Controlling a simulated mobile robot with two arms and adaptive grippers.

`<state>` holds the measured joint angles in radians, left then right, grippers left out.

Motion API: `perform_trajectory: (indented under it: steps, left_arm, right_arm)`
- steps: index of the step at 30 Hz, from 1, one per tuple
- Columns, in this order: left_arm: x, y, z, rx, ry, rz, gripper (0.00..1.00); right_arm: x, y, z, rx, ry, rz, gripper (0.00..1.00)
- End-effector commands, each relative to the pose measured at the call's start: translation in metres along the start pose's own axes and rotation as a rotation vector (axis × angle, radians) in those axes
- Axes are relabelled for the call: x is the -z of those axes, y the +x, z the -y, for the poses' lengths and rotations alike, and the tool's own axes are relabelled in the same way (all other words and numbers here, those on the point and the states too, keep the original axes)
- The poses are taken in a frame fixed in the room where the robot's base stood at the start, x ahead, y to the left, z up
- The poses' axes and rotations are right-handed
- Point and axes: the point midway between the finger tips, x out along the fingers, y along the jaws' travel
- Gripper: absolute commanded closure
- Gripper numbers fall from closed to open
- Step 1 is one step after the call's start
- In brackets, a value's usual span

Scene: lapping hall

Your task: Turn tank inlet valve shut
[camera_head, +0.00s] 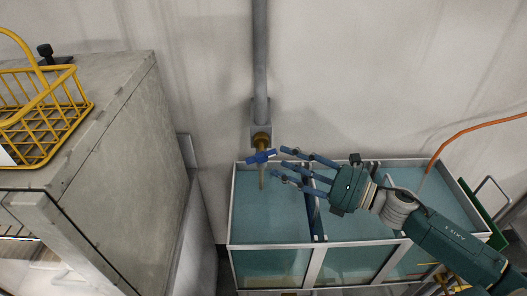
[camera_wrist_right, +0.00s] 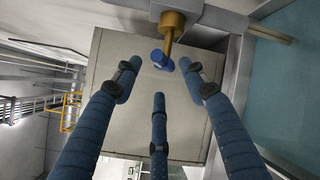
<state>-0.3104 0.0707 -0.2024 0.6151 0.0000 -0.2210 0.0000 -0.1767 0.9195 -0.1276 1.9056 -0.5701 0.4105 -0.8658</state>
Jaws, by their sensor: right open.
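The tank inlet valve has a brass body (camera_head: 262,142) at the lower end of a grey wall pipe and a blue handle (camera_head: 261,157). In the right wrist view the blue handle (camera_wrist_right: 162,60) lies just ahead of the fingertips, below the brass body (camera_wrist_right: 173,24). My right gripper (camera_head: 283,165) is open, with its blue fingers spread and pointing at the handle from the right. In the head view its fingertips come very close to the handle; I cannot tell whether they touch. Nothing is between the fingers. My left gripper is not in view.
The glass-walled tank (camera_head: 272,246) with blue-green water stands below the valve and my right arm. A grey cabinet (camera_head: 115,130) at left carries a yellow wire basket (camera_head: 40,115). An orange hose (camera_head: 462,135) runs into the tank at right.

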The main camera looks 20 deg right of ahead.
Motion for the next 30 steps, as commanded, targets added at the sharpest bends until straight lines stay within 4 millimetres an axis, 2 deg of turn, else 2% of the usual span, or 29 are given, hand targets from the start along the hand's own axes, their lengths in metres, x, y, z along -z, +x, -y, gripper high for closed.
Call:
perform_trajectory:
  steps: [6,12,23,24,26,30]
  left_arm:
    - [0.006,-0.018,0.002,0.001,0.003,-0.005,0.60]
    - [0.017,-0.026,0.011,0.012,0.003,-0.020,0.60]
    - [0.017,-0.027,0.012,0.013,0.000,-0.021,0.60]
    - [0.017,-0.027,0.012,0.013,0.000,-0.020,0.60]
    - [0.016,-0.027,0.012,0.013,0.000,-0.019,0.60]
    - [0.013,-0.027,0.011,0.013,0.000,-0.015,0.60]
  right_arm:
    - [-0.004,0.039,-0.004,-0.003,0.001,0.003,0.58]
    - [-0.003,0.062,-0.003,-0.001,0.002,0.002,0.58]
    - [0.000,0.068,0.000,0.000,0.002,0.001,0.58]
    - [0.000,0.068,0.000,0.000,0.002,0.001,0.60]
    - [0.000,0.068,0.000,0.000,0.002,0.001,0.72]
    - [0.000,0.068,0.000,0.000,0.002,0.001,1.00]
